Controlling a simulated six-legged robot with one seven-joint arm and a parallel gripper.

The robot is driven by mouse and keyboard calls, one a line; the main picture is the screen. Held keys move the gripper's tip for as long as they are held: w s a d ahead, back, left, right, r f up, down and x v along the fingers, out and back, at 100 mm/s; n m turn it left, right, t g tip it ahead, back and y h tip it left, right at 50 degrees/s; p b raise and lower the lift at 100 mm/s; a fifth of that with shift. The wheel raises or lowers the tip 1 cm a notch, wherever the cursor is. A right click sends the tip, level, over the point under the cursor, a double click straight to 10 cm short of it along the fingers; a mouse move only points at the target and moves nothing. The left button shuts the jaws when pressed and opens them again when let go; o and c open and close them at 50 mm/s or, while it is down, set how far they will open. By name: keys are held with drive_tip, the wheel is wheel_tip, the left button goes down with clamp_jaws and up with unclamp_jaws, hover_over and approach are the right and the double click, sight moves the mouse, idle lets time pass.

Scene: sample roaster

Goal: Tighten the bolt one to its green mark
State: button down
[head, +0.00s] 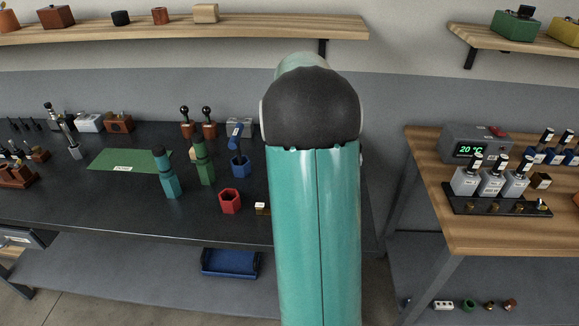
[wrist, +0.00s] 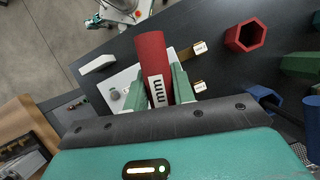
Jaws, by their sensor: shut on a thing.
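In the wrist view, my gripper (wrist: 159,82) is shut on a red tool (wrist: 151,52), a cylindrical handle with a white label ending in "mm". Its two green fingers press on either side of the handle. The tool is over a pale plate (wrist: 125,78) on the dark bench; its far tip is hidden, so I cannot tell whether it touches a bolt. Two small brown blocks with white tags (wrist: 199,47) (wrist: 199,86) stand beside the plate. Bolt one and its green mark cannot be made out. In the head view my arm hides the gripper and plate.
An empty red hexagonal holder (head: 230,201) stands left of my arm; it also shows in the wrist view (wrist: 246,36). A blue holder (head: 240,167), a green tool (head: 204,162) and a teal one (head: 166,174) stand near it. A wooden table (head: 430,180) is at right.

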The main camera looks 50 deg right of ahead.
drive_tip(key=shift+m, duration=0.4)
drive_tip(key=m, duration=0.2)
drive_tip(key=m+t, duration=0.1)
drive_tip(key=shift+w+a+m+t+y, duration=0.1)
drive_tip(key=shift+w+m+t+y, duration=0.05)
drive_tip(key=shift+m+t+y, duration=0.2)
drive_tip(key=shift+m, duration=0.35)
drive_tip(key=m+t, duration=0.1)
drive_tip(key=m, duration=0.2)
drive_tip(key=shift+w, duration=0.1)
drive_tip(key=shift+t, duration=0.25)
